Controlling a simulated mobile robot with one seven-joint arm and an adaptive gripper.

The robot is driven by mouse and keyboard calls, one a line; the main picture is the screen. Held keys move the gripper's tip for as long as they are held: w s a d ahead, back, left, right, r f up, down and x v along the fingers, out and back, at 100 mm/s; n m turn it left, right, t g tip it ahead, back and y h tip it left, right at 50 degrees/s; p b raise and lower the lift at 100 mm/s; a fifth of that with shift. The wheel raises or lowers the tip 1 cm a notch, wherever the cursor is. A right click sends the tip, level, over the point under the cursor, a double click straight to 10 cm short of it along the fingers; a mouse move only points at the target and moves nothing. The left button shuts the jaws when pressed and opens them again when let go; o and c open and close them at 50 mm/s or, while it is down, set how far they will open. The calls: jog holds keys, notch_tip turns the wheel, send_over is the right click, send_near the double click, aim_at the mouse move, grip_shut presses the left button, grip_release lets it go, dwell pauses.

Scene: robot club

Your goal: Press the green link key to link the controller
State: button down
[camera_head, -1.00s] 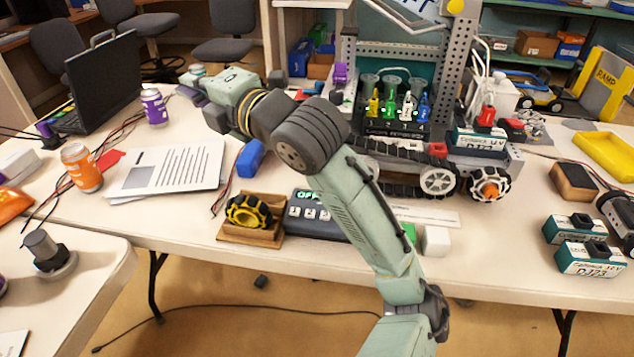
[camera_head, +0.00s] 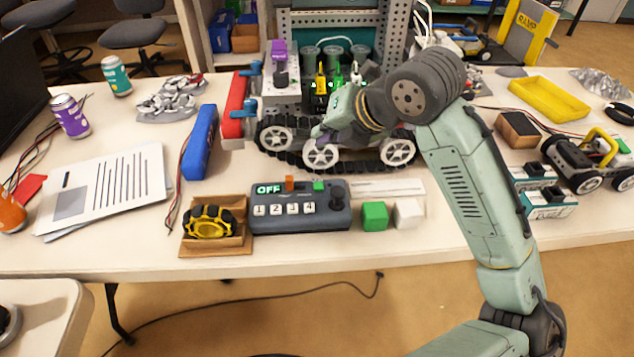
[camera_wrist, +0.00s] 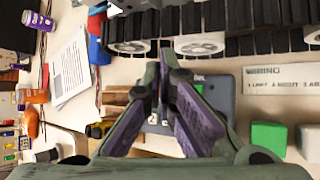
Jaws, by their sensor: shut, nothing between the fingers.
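The dark grey controller (camera_head: 262,226) lies on the table with a display reading OFF, keys numbered 1 to 4 and a black knob. The green link key (camera_head: 319,186) stands on its back edge, right of an orange key (camera_head: 289,183). In the wrist view the controller (camera_wrist: 222,95) is partly hidden behind my fingers, and the green key (camera_wrist: 198,88) shows just right of them. My gripper (camera_head: 318,132) is shut and empty. It is above and behind the controller in the picture, in front of the tracked rover, apart from the key.
The tracked rover (camera_head: 285,163) stands close behind the controller. A yellow wheel in a cardboard tray (camera_head: 215,245) sits left of it. A green cube (camera_head: 374,216) and a white cube (camera_head: 408,214) sit right of it. A blue battery pack (camera_head: 199,143) lies to the back left.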

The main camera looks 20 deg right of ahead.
jog(key=shift+f, duration=0.1)
jog(key=b, duration=0.5)
send_over(322, 183)
notch_tip(322, 183, down, 8)
jog(key=shift+r, duration=0.1)
jog(key=shift+f+b, duration=0.4)
jog(key=shift+b, duration=0.2)
jog(key=shift+f, duration=0.15)
dwell(0.5)
jog(key=shift+f+b, duration=0.3)
jog(key=shift+b, duration=0.3)
jog(key=shift+f+b, duration=0.4)
jog(key=shift+b, duration=0.1)
dwell(0.4)
jog(key=shift+r, duration=0.1)
jog(key=shift+r+p, duration=0.5)
jog(key=shift+r, duration=0.25)
